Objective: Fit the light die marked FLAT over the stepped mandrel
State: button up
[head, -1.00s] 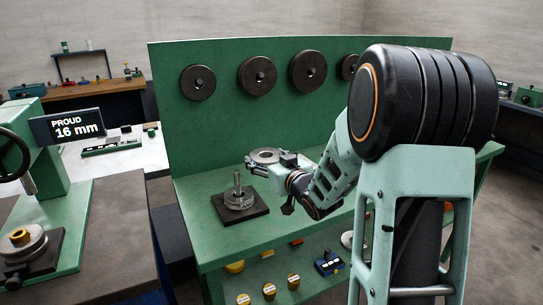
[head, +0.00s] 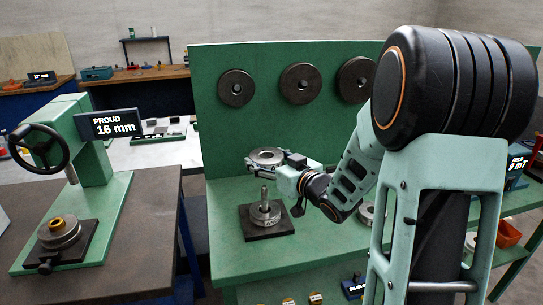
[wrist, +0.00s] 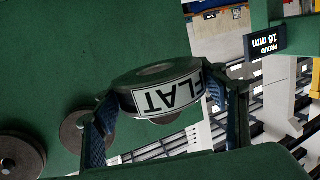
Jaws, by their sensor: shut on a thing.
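My gripper (head: 270,163) is shut on a light grey round die (head: 266,154) with a central hole, held above the green bench. In the wrist view the die (wrist: 158,75) carries a white label reading FLAT, upside down, between the two fingers (wrist: 165,110). Below it, a dark square plate (head: 284,228) carries an upright post (head: 264,194) with a grey labelled disc (head: 266,214) around it. At left, under the press, a grey round piece with a brass-coloured top (head: 58,226) sits on a dark base. I cannot tell for certain which is the stepped mandrel.
The green press (head: 88,145) with a handwheel (head: 38,146) stands at left; its display (head: 109,124) reads PROUD 16 mm. A green back panel (head: 215,125) with dark discs (head: 236,88) rises behind the bench. A gap separates the press table from the green bench.

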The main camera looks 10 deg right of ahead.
jog(key=shift+w+a+r+y, duration=0.15)
jog(key=shift+a+r+y, duration=0.15)
jog(key=shift+y, duration=0.1)
dwell(0.3)
jog(key=b, duration=0.5)
send_over(267, 205)
jog(key=shift+w+a+f, duration=0.1)
jog(key=shift+w+f, duration=0.05)
jog(key=shift+f, duration=0.85)
jog(key=shift+w+a+f, duration=0.1)
jog(key=shift+w+f, duration=0.05)
jog(key=shift+f, duration=0.8)
jog(key=shift+w+a+f, duration=0.1)
jog(key=shift+w+f, duration=0.05)
jog(key=shift+f, duration=0.85)
jog(key=shift+f+b, duration=5.05)
jog(key=shift+f, duration=0.15)
